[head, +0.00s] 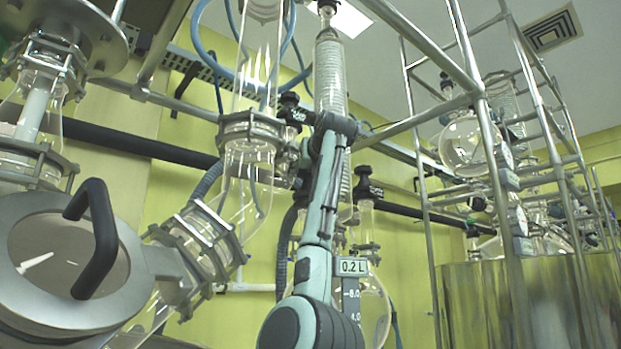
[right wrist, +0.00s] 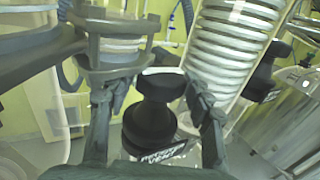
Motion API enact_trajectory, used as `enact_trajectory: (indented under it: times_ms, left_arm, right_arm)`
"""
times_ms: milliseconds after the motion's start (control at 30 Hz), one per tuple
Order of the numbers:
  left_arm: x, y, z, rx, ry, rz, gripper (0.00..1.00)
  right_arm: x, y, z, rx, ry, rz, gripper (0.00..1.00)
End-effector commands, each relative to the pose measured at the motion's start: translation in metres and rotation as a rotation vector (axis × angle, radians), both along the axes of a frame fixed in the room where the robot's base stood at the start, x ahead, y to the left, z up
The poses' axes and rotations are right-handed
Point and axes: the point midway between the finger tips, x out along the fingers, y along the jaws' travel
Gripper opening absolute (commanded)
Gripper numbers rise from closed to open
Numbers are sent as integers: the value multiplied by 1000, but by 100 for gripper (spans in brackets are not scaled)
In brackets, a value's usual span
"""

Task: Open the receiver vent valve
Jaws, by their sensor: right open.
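A black valve knob (right wrist: 158,112) with a flared cap and a label below it stands between the two fingers of my right gripper (right wrist: 154,92) in the right wrist view. The fingers are apart, with a gap on both sides of the knob. The label's words are too blurred to read. In the head view my right gripper (head: 328,127) is raised beside a black labelled valve (head: 291,108) next to the glass column. The gripper partly hides that area. My left gripper is not in view.
A coiled glass condenser (head: 330,75) rises just behind my right gripper. A clamped glass column (head: 247,170) stands to its left. Another black labelled valve (head: 368,186) sits lower right. A metal frame (head: 430,200) and steel vessel (head: 500,300) stand at the right.

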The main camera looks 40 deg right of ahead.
Motion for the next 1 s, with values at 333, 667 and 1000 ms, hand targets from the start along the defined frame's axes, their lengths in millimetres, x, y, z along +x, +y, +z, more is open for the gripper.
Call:
enact_trajectory:
  times_ms: [333, 667, 1000]
  left_arm:
    - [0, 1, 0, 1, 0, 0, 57]
    - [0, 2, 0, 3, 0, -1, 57]
    - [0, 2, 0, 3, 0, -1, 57]
  right_arm:
    - [0, 0, 0, 0, 0, 0, 44]
    - [0, 0, 0, 0, 0, 1, 12]
    - [-1, -1, 1, 3, -3, 89, 12]
